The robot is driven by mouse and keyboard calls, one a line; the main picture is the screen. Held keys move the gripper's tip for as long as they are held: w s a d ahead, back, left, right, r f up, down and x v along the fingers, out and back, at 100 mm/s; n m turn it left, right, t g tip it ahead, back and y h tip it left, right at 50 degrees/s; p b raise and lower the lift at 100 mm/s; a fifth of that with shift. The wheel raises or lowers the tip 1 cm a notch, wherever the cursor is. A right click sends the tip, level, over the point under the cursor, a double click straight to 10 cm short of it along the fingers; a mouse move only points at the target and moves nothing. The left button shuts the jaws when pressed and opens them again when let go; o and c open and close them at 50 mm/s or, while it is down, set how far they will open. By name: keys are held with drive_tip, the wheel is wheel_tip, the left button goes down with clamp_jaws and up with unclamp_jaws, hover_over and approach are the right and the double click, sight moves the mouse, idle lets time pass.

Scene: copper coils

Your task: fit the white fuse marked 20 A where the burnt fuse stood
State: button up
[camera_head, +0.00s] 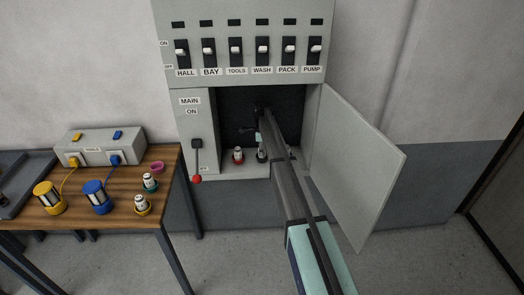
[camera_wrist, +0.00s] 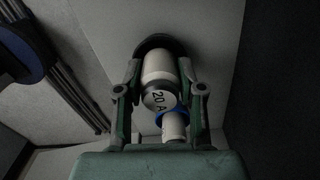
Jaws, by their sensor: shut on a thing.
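My gripper (camera_wrist: 160,95) is shut on a white fuse (camera_wrist: 158,67) whose round end reads 20 A. The fuse's far end meets a dark round piece (camera_wrist: 158,43); I cannot tell whether it is seated. In the head view my gripper (camera_head: 262,110) is inside the open cabinet compartment (camera_head: 228,112), and the held fuse is not clear there. A white piece with a blue ring (camera_wrist: 174,122) shows just below the held fuse in the wrist view. No burnt fuse can be made out.
Fuses with a red base (camera_head: 238,156) and a dark base (camera_head: 262,154) stand on the compartment floor. The cabinet door (camera_head: 355,160) hangs open at right. The main lever (camera_head: 196,165) points down. A wooden table (camera_head: 115,222) at left holds green-based (camera_head: 150,182) and yellow-based (camera_head: 142,204) fuses.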

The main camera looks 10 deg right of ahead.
drive_tip(key=shift+f, duration=0.3)
drive_tip(key=o, duration=1.1)
drive_tip(key=shift+o, duration=0.2)
drive_tip(key=shift+r+b, duration=1)
drive_tip(key=shift+r, duration=3.15)
